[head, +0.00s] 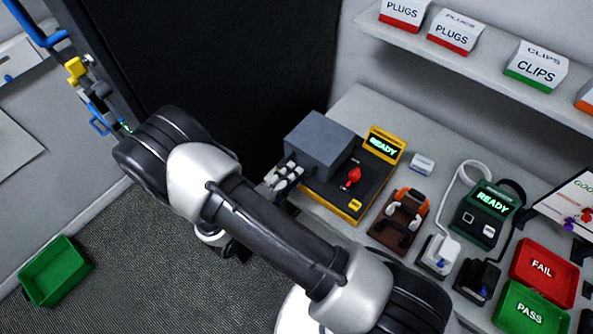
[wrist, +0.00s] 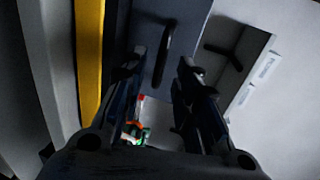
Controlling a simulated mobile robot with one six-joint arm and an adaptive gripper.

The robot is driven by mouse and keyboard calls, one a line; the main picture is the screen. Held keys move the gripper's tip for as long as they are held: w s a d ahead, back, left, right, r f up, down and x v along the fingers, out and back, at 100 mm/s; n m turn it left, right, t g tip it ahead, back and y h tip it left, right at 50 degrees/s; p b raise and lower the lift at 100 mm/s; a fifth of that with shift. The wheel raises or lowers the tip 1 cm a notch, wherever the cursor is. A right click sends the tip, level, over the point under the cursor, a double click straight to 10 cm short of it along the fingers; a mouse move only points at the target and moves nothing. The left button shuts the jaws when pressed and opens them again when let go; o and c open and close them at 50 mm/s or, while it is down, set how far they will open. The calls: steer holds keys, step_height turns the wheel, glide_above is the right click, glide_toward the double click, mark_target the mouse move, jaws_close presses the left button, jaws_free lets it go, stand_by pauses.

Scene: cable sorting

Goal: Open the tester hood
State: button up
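The tester hood (head: 322,142) is a grey box standing over the back left of a black and yellow tester (head: 330,196). It looks closed, and its far side is hidden. A dark bar handle (wrist: 165,50) on a blue-grey panel shows between and just beyond the fingertips. I cannot tell whether the fingers touch it.
The tester carries a red knob (head: 352,177) and a READY display (head: 381,147). To its right are a brown fixture (head: 398,220), a second READY unit (head: 487,215), a red FAIL tray (head: 545,273) and a green PASS tray (head: 532,309). A shelf with boxes runs above.

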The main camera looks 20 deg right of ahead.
steer(key=shift+x, duration=1.6)
jaws_close()
